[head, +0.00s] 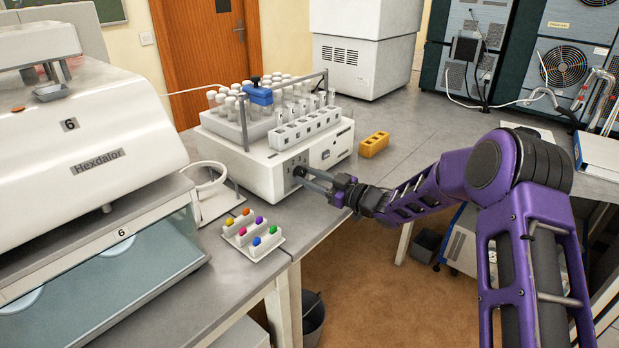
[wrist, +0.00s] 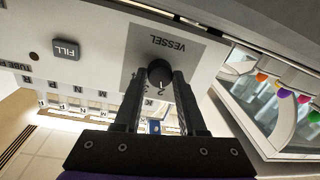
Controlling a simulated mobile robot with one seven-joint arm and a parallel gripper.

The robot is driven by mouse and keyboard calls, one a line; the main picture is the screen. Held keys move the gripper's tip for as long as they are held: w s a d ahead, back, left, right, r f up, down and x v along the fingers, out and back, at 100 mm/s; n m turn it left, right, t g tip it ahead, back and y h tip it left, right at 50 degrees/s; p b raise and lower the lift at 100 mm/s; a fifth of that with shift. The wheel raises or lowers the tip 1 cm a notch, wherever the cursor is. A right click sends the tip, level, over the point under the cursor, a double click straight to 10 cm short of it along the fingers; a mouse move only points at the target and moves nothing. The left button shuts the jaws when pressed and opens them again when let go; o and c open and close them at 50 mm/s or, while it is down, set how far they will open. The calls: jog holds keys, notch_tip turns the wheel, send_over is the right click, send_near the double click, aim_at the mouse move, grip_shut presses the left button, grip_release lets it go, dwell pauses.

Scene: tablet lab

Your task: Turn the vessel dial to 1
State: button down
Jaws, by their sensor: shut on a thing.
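The vessel dial (wrist: 159,71) is a round black knob on a grey panel (wrist: 180,48) marked VESSEL in the wrist view. A 2 shows by the knob's lower edge, with part of another number beside it. I cannot tell surely which number the dial points to. My gripper (wrist: 160,78) is shut on the dial, one dark finger on each side. In the head view, my gripper (head: 300,174) reaches the front of the white machine (head: 262,176) from the right. The dial itself is hidden there by the fingers.
A FILL button (wrist: 66,49) sits on the same machine face. Racks of capped vials (head: 275,100) stand on top of the machine. A yellow block (head: 374,144) lies right of it. A small rack with coloured caps (head: 253,235) stands near the bench edge.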

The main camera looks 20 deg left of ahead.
jog(key=shift+f+b, duration=0.15)
jog(key=shift+b, duration=0.2)
jog(key=shift+f+n+b, duration=0.1)
jog(key=shift+n+b, duration=0.6)
jog(key=shift+b, duration=0.1)
jog(key=shift+n+b, duration=0.7)
jog(key=shift+b, duration=0.3)
jog(key=shift+r+n+h+b, duration=0.25)
jog(key=shift+n+b, duration=0.4)
jog(key=shift+n, duration=1.95)
jog(key=shift+c, duration=2.4)
grip_release()
jog(key=shift+r, duration=0.1)
